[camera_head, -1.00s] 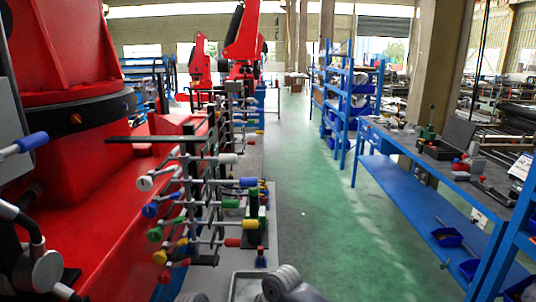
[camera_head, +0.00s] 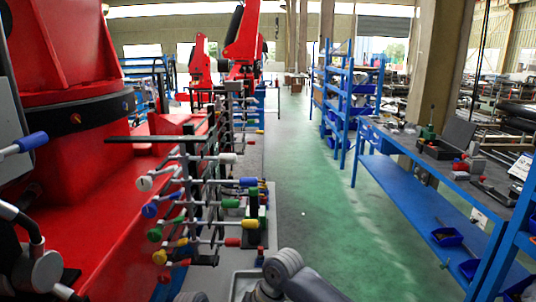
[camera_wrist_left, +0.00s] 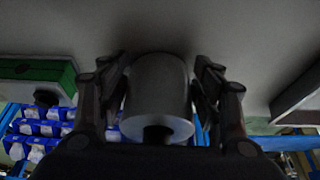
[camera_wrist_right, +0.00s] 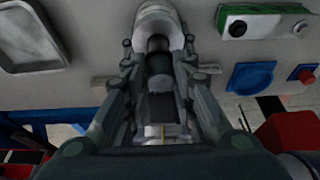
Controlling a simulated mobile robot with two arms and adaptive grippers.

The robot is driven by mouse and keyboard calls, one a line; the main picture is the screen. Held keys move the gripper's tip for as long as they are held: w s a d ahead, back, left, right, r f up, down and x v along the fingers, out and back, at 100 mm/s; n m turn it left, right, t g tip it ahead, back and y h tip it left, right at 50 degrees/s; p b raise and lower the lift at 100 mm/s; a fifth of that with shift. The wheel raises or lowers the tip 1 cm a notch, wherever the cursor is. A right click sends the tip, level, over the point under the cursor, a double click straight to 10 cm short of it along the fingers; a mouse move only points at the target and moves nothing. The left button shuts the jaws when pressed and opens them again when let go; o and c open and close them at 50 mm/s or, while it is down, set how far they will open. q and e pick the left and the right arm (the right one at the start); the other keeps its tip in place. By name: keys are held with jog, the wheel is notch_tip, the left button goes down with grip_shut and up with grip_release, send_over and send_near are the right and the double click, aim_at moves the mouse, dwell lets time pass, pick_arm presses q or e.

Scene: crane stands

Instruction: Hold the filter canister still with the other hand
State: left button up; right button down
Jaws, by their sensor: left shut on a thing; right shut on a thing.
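In the left wrist view, a smooth grey cylinder, which I take as the filter canister (camera_wrist_left: 158,90), lies between the fingers of my left gripper (camera_wrist_left: 160,78). Its near end shows a dark round centre. The left gripper is shut on its sides. In the right wrist view, my right gripper (camera_wrist_right: 158,52) is shut around a pale grey cylinder (camera_wrist_right: 158,16) with a dark neck toward the palm. The head view does not show the grip clearly.
A green box with buttons (camera_wrist_right: 265,24), a blue disc (camera_wrist_right: 250,77) and a red button (camera_wrist_right: 301,74) sit close by on the grey surface. A rack with coloured handles (camera_head: 205,200) stands at left. A blue workbench (camera_head: 410,185) is at right; the green floor between is clear.

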pick_arm(q)
jog(key=shift+s+d+f, duration=0.1)
jog(key=shift+s+f, duration=0.05)
jog(key=shift+s, duration=0.1)
pick_arm(e)
jog(key=shift+s+a+r, duration=0.1)
jog(key=shift+a+r, duration=0.15)
jog(key=shift+r, duration=0.45)
jog(key=shift+a+r, duration=0.25)
jog(key=shift+r, duration=0.4)
jog(key=shift+d+r, duration=0.1)
jog(key=shift+r, duration=0.5)
pick_arm(q)
jog(key=o, duration=1.4)
jog(key=shift+w, duration=0.1)
jog(key=shift+c, duration=0.2)
pick_arm(e)
jog(key=shift+d+f, duration=0.1)
jog(key=shift+d, duration=0.05)
